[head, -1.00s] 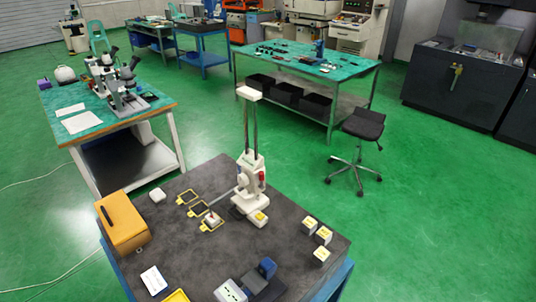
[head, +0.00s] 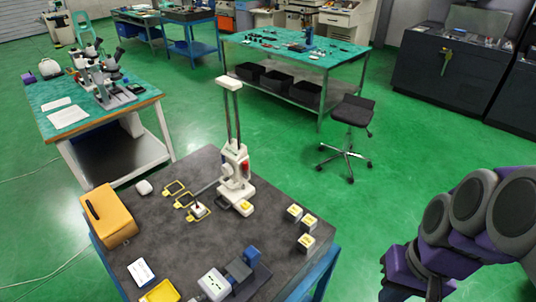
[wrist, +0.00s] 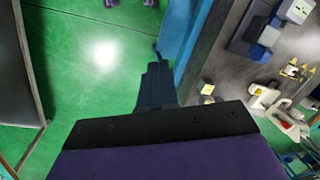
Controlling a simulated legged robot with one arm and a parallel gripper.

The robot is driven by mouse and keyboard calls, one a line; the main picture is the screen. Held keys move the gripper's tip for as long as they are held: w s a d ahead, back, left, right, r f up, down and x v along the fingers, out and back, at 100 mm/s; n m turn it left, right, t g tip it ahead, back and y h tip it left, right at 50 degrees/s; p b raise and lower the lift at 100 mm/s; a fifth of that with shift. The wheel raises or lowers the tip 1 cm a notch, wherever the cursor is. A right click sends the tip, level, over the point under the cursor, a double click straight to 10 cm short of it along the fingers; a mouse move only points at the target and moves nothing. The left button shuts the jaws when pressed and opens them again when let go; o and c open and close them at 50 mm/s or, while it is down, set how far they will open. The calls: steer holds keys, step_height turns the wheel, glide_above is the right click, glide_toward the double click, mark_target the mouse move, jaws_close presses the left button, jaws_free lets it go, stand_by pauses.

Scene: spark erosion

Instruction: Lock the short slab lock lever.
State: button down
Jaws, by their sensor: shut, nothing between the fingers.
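A white height gauge (head: 235,168) with two upright columns stands on the dark table top (head: 190,245); it also shows in the wrist view (wrist: 285,122). A small red part (head: 245,169) is on its body and a thin arm reaches left from it. I cannot make out which part is the short slab lock lever, or its position. My gripper (wrist: 155,72) is shut and empty, over the green floor beside the table's blue edge in the wrist view. In the head view my arm is at the lower right, apart from the table and the gauge.
Several small white blocks (head: 305,244) with yellow tops lie on the table's right side. A blue and grey fixture (head: 243,268) is at its front, an orange case (head: 108,215) at its left. A stool (head: 350,112) stands behind. Floor between table and arm is clear.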

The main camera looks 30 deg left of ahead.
steer(key=w+a+r+n+y, duration=0.3)
steer(key=w+a+n+y, duration=0.15)
steer(key=w+a, duration=1.9)
steer(key=n+y, duration=0.1)
steer(key=n, duration=0.2)
glide_toward(245, 169)
steer(key=w+f, duration=0.4)
steer(key=f, duration=0.1)
steer(key=shift+m+t, duration=0.35)
steer(key=shift+t, duration=0.05)
steer(key=s+a, duration=0.1)
steer(key=s+a+b, duration=0.1)
steer(key=a, duration=0.1)
steer(key=shift+s+a+f, duration=0.15)
steer(key=shift+a+f, duration=0.05)
steer(key=shift+d+r+b, duration=0.1)
steer(key=shift+d+b, duration=0.05)
steer(key=shift+b, duration=0.2)
